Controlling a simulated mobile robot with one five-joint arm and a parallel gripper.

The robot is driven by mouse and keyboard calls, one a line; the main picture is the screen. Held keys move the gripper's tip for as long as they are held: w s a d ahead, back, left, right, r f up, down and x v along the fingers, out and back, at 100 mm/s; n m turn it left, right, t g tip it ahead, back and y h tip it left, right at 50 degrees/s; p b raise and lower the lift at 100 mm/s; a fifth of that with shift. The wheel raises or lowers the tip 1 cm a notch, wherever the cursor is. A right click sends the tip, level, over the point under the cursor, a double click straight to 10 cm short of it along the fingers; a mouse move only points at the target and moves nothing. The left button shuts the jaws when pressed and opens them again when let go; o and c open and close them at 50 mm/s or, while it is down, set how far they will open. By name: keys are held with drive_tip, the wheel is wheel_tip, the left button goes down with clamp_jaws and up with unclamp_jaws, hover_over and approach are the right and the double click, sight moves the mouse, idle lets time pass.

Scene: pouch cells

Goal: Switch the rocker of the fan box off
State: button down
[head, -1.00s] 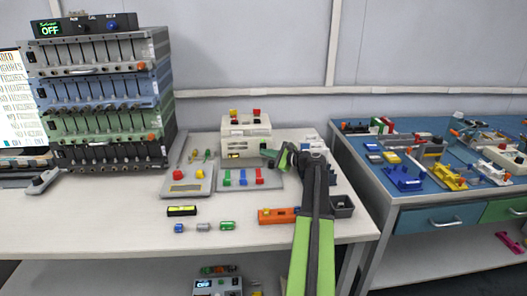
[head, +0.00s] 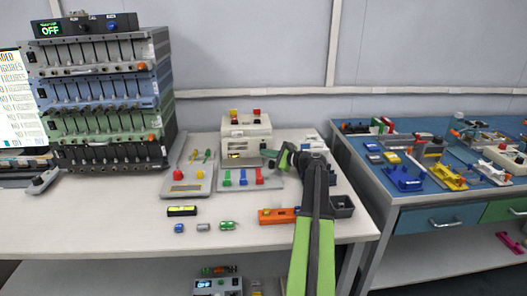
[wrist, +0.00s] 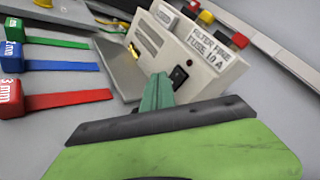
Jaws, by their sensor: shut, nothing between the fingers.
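The fan box is a beige box (head: 246,139) at the back of the white bench in the head view. In the wrist view the box (wrist: 200,50) looks tilted, with vent slots and a label reading "FILTER FINE FUSE 10 A". A small black rocker (wrist: 180,76) sits on its front face. My gripper (wrist: 160,85) is shut and empty, its green fingertips just left of the rocker. I cannot tell whether they touch the box. In the head view my gripper (head: 268,154) is in front of the box's right side. The rocker is not readable there.
Red and yellow knobs (wrist: 220,25) top the box. An orange block (head: 278,216) and a dark bin (head: 342,207) stand near the arm.

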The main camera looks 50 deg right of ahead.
drive_tip(key=shift+s+a, duration=0.3)
drive_tip(key=shift+s, duration=0.05)
drive_tip(key=shift+s, duration=0.1)
drive_tip(key=shift+s+a+r+p, duration=0.2)
drive_tip(key=shift+s+a, duration=0.6)
drive_tip(key=shift+s, duration=0.1)
drive_tip(key=shift+s+a+r+p, duration=0.2)
drive_tip(key=shift+s+a, duration=0.6)
drive_tip(key=shift+s, duration=0.1)
